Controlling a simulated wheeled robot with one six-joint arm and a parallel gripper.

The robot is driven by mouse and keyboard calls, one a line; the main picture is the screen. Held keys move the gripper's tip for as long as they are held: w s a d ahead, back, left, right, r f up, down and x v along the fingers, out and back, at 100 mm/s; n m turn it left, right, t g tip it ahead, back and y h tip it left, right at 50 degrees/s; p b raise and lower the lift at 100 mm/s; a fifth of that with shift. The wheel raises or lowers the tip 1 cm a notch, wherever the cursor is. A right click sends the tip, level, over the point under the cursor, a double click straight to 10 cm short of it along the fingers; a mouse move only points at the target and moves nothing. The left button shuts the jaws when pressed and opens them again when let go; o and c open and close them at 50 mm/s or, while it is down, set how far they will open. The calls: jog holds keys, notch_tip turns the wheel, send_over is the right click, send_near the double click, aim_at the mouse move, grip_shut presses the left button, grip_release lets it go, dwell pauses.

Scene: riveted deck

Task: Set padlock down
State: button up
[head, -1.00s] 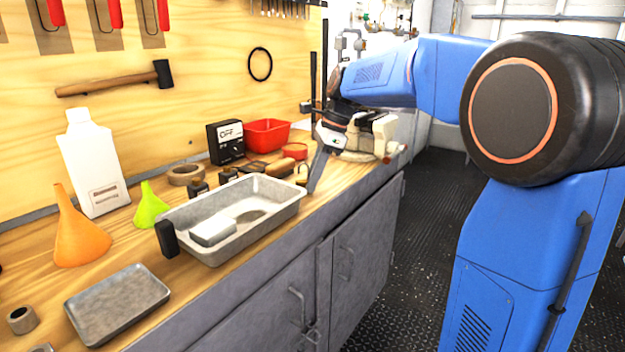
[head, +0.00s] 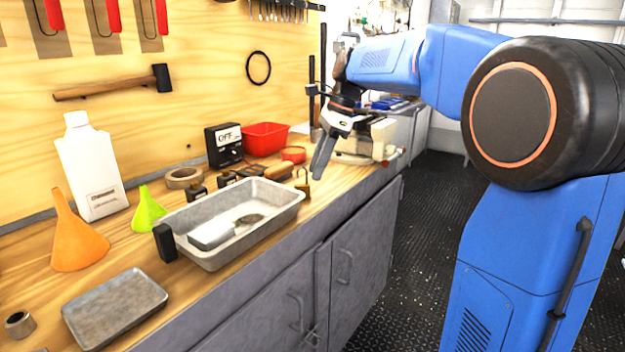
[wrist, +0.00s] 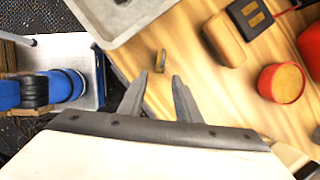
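The small brass padlock (head: 303,186) stands on the wooden bench just right of the grey metal tray, close to the front edge. In the wrist view the padlock (wrist: 160,61) lies just beyond my fingertips, apart from them. My gripper (head: 318,175) is above and to the right of the padlock, pointing down. In the wrist view my gripper (wrist: 159,78) has its two fingers apart with nothing between them.
A small flat tray (head: 115,305) and funnels are at left. The bench front edge is close.

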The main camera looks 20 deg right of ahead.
jog(key=v, duration=0.6)
jog(key=shift+r, duration=0.4)
jog(key=s+f+n+t+h, duration=0.2)
jog(key=s+f+n, duration=0.8)
jog(key=s, duration=0.6)
jog(key=s+d+f+n+t+h, duration=0.1)
jog(key=s+f+n+t+h, duration=0.1)
jog(key=s+f+n, duration=0.7)
jog(key=s+f, duration=0.5)
jog(key=s, duration=0.2)
jog(key=shift+s+d+f+n, duration=0.15)
jog(key=shift+s+n, duration=0.1)
jog(key=shift+n, duration=0.15)
